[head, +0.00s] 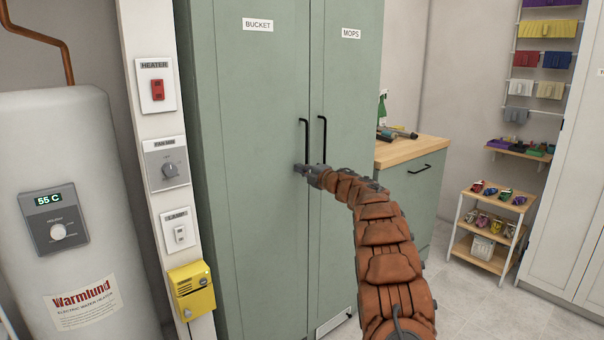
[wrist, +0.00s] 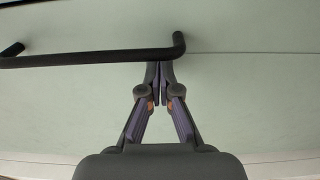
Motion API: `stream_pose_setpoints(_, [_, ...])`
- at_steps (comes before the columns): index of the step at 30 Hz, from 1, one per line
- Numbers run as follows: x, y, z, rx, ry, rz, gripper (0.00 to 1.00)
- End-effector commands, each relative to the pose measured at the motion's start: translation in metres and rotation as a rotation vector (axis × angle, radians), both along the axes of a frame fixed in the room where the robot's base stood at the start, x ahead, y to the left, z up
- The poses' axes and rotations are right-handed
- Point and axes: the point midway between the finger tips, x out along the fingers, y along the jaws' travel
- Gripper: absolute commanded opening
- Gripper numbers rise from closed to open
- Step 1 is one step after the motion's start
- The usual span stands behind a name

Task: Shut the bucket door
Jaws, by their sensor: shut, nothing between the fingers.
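The bucket door (head: 258,110) is the left door of a tall green cabinet, under a label reading BUCKET. It appears flush with the mops door (head: 345,100) beside it. Its black bar handle (head: 305,140) stands upright near the seam. My gripper (head: 300,169) is at the lower end of this handle, in front of the door. In the wrist view, my gripper (wrist: 160,68) is shut with its fingertips together, right by the black handle (wrist: 95,57), with nothing between them. I cannot tell whether the fingertips touch the handle or the door.
A wooden-topped green counter (head: 412,150) with tools stands right of the cabinet. A small shelf cart (head: 490,225) stands farther right. A white water heater (head: 75,190) and a post with switches (head: 160,130) are on the left.

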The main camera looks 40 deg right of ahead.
Motion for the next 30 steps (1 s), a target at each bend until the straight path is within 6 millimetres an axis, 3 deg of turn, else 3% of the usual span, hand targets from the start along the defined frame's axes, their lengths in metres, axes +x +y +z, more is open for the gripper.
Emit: stream_pose_setpoints(30, [-0.112, -0.001, -0.004, 0.004, 0.005, -0.006, 0.0])
